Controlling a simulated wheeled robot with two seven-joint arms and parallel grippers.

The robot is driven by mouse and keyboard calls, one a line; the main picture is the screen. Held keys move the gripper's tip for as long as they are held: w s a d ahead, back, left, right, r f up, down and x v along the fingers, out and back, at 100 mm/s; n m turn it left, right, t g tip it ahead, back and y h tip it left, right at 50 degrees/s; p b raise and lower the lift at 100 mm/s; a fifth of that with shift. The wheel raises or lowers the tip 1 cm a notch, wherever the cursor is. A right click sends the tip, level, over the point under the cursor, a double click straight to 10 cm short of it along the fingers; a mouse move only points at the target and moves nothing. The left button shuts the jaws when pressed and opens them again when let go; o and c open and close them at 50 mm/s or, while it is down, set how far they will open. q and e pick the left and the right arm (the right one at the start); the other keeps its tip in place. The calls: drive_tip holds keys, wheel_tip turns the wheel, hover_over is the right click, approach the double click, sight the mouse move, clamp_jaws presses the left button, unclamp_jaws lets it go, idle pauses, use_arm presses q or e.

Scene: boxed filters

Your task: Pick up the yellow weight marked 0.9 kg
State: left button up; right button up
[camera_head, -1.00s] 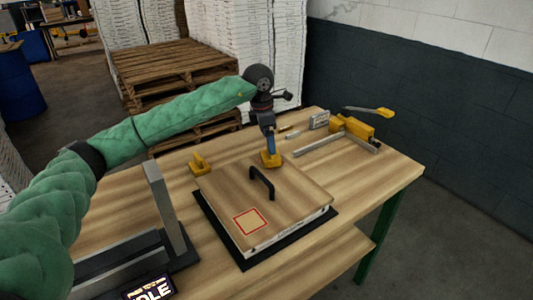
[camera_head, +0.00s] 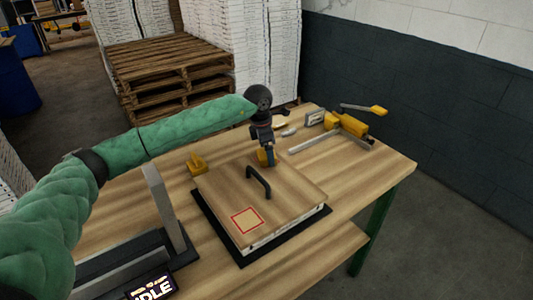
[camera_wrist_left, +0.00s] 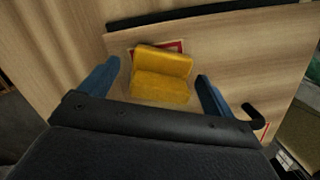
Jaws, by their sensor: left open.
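A yellow weight (camera_head: 262,157) stands at the far corner of a wooden lid (camera_head: 220,187), partly hidden by my left gripper (camera_head: 268,157). In the left wrist view the yellow weight (camera_wrist_left: 162,80) is a stepped block over a red-outlined square. My left gripper (camera_wrist_left: 158,72) is open, with one blue finger on each side of the weight and a gap showing on both sides. A second yellow weight (camera_head: 197,163) sits on the table left of the lid. No mark is readable on either weight. My right gripper is not in view.
The lid has a black arched handle (camera_head: 258,183) and an empty red square (camera_head: 247,220). A metal upright (camera_head: 162,207) stands at the left. A yellow clamp tool (camera_head: 347,124) and small parts lie at the back right of the wooden table (camera_head: 360,185).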

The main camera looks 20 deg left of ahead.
use_arm(q)
drive_tip(key=shift+f, duration=0.1)
drive_tip(key=c, duration=1.8)
